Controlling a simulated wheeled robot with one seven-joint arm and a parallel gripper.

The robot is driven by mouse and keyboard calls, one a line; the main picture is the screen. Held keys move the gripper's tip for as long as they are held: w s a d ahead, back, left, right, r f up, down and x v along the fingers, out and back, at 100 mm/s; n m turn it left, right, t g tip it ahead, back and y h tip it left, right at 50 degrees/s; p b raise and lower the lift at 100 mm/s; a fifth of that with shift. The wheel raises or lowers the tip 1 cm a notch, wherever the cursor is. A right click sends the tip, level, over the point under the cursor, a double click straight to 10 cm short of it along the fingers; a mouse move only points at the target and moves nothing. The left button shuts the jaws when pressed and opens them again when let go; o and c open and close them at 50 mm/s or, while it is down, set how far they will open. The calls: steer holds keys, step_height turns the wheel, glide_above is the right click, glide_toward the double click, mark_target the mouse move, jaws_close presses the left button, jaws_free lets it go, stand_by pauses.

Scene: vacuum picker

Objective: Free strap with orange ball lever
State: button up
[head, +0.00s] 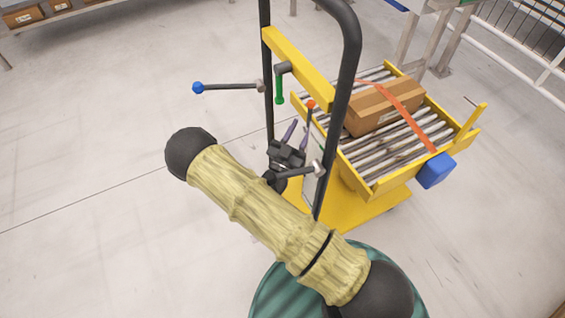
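The orange ball (310,104) of a lever shows beside the cart's right black post. The gripper's two purple fingers point up and stand apart, just below and left of the ball. The right finger overlaps the rod line; I cannot tell whether it touches. The orange strap (412,122) runs over a cardboard box (384,106) on the roller bed (370,158) to a blue block (435,171) on the near right edge. The strap lies straight across the box.
A blue ball lever (198,88) sticks out left from the left post. A green handle (280,87) hangs below the yellow crossbar (297,68). A grey rod with a hub (318,168) sits at the right post close to my wrist. Floor on the left is clear.

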steer(key=p+v, duration=0.2)
steer(key=v, duration=1.1)
steer(key=shift+f, duration=0.1)
